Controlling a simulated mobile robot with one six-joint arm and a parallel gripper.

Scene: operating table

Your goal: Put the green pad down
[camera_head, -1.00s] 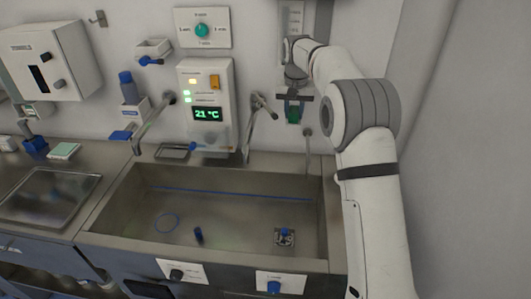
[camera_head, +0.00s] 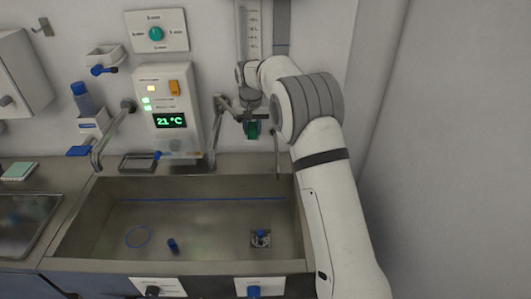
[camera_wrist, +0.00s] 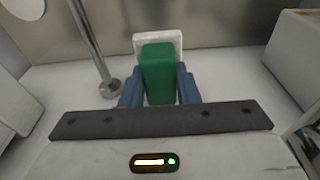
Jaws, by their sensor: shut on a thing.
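The green pad (camera_wrist: 158,72) is held upright between the two blue fingers of my gripper (camera_wrist: 158,90) in the wrist view. A white piece (camera_wrist: 172,37) shows just behind its top edge; I cannot tell whether it is part of the pad. In the head view the green pad (camera_head: 251,131) is a small dark green patch under my gripper (camera_head: 251,122), near the wall behind the sink. Its lower end is hard to make out there.
The steel sink (camera_head: 75,215) lies in front, with a blue ring, a blue-topped peg and a drain inside. A tap (camera_head: 215,135) stands left of my gripper, and a thin pipe (camera_head: 278,150) right of it. A pale green pad (camera_head: 18,171) lies on the left counter.

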